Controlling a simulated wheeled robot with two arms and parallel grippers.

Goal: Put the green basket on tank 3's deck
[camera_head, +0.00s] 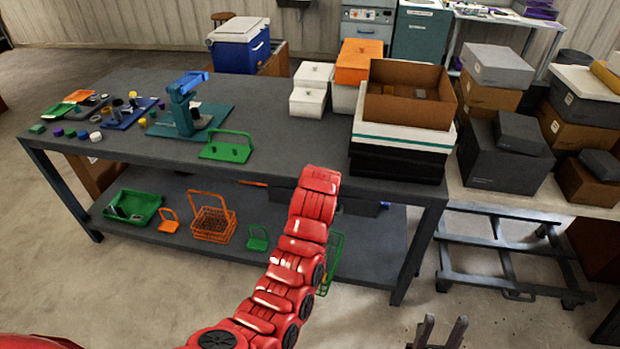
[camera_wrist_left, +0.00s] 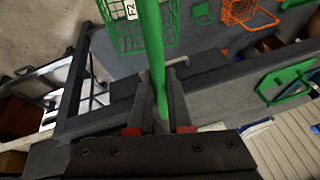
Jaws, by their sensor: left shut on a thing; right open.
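The green basket (camera_wrist_left: 130,38) is a wire-mesh basket with a white label and a tall green handle, seen in the left wrist view. My left gripper (camera_wrist_left: 162,95) is shut on that handle, and the basket hangs from it. In the head view a strip of the basket (camera_head: 334,262) shows behind my red left arm, in front of the bench's lower shelf; my left gripper is hidden there. My right gripper (camera_head: 440,332) is open and empty at the bottom, over the floor. I cannot make out tank 3 or its deck in either view.
The bench (camera_head: 270,135) carries a blue press-like fixture (camera_head: 182,105), a green handled plate (camera_head: 227,148) and an open cardboard box (camera_head: 408,95). An orange basket (camera_head: 211,222) and a green tray (camera_head: 132,207) sit on the lower shelf. A cart frame (camera_head: 510,262) stands right.

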